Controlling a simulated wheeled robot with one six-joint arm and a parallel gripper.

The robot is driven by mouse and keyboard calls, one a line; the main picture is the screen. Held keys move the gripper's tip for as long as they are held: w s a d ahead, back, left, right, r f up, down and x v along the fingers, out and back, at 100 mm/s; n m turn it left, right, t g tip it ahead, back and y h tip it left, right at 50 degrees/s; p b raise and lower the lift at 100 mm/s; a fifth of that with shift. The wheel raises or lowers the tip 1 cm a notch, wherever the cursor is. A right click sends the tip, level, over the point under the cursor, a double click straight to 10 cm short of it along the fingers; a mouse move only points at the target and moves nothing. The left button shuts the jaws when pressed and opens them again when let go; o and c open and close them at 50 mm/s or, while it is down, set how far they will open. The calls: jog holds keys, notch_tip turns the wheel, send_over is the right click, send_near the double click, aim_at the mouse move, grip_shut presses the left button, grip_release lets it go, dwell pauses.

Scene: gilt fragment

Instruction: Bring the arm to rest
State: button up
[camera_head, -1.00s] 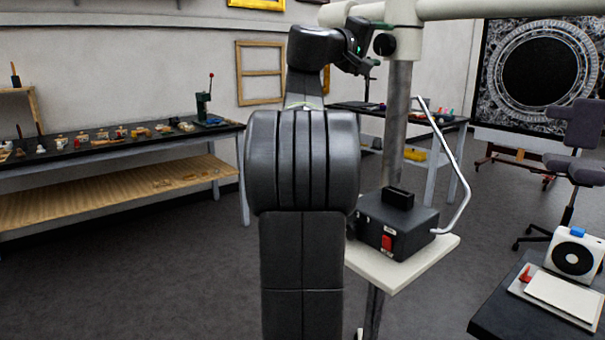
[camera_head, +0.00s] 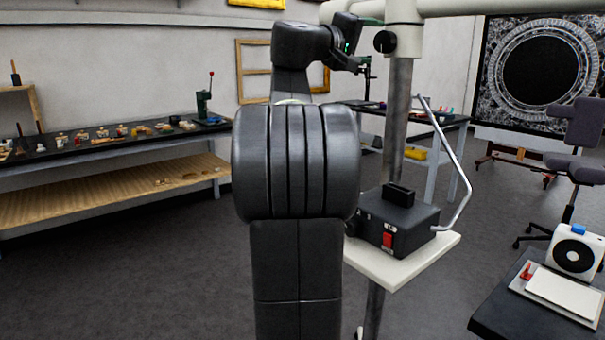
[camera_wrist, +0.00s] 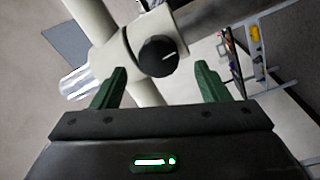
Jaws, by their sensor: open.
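My arm (camera_head: 296,160) stands raised in the middle of the head view, its forearm bent up and its wrist pointing right. My gripper (camera_head: 368,42) is beside the pale stand's clamp (camera_head: 404,40) with its black knob. In the wrist view my gripper (camera_wrist: 160,68) is open, its two green fingers spread and nothing held between them. The clamp and knob (camera_wrist: 158,56) show beyond and between the fingertips; I cannot tell how far off they are.
The stand's grey post (camera_head: 396,120) and pale boom (camera_head: 500,8) are close on the right. A black box with a red switch (camera_head: 398,222) sits on its shelf (camera_head: 410,265). A long workbench (camera_head: 110,150) with small items is at left. Open floor (camera_head: 130,270) lies at lower left.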

aim_at(382, 42)
jog(key=v, duration=0.8)
jog(key=p+x, duration=0.1)
jog(key=x, duration=1.2)
jog(key=shift+w+d+r, duration=0.1)
jog(key=shift+w+d, duration=0.05)
jog(key=shift+d, duration=0.05)
jog(key=shift+w+d+r+n+p, duration=0.1)
jog(key=shift+r+n+p, duration=0.05)
jog(key=shift+n+p, duration=0.4)
jog(key=shift+s+r+n+p, duration=0.15)
jog(key=shift+s+n+p, duration=0.1)
jog(key=shift+n+p, duration=0.75)
jog(key=shift+w+n+t+p, duration=0.1)
jog(key=shift+n+t+p, duration=0.2)
jog(key=shift+n+p, duration=0.7)
jog(key=n+p, duration=0.3)
jog(key=n, duration=0.1)
jog(key=shift+n+y+p, duration=0.35)
jog(key=shift+y+p, duration=0.05)
jog(key=n+p, duration=0.6)
jog(key=p, duration=0.2)
jog(key=n+p, duration=0.2)
jog(key=p, duration=0.2)
jog(key=shift+n+p, duration=0.3)
jog(key=shift+n, duration=0.1)
jog(key=shift+f+n+p, duration=0.2)
jog(key=shift+n+p, duration=0.4)
jog(key=shift+p, duration=0.25)
jog(key=shift+f, duration=0.15)
